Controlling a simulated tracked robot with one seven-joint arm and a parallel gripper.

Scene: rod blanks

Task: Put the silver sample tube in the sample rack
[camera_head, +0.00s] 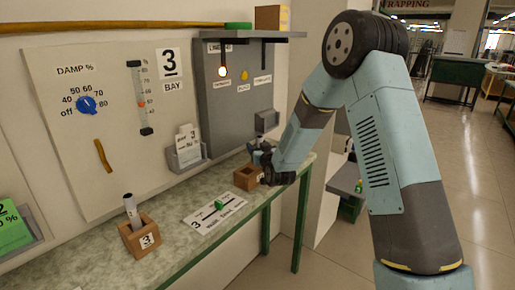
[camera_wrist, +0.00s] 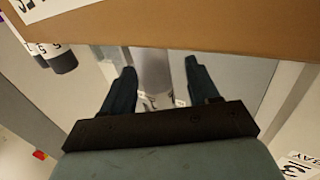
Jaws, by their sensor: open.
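In the head view a silver-grey tube (camera_head: 131,207) stands slightly tilted in a wooden block (camera_head: 140,238) labelled 3 on the bench's near left. A second wooden block (camera_head: 247,177) with a dark square hole in its top is further right, beside my gripper (camera_head: 257,150). My gripper is over the bench's far end, in front of the wall panel. In the wrist view my gripper (camera_wrist: 160,72) is open, its two dark fingers apart. A grey cylindrical shape (camera_wrist: 152,72) shows between them; I cannot tell what it is or how far off. No grip on it is visible.
A numbered card (camera_head: 215,211) with a green slider lies on the bench (camera_head: 180,236) between the blocks. A grey card holder (camera_head: 187,152) and a grey panel (camera_head: 235,95) are on the wall behind. A brown surface (camera_wrist: 200,25) crosses the wrist view's top.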

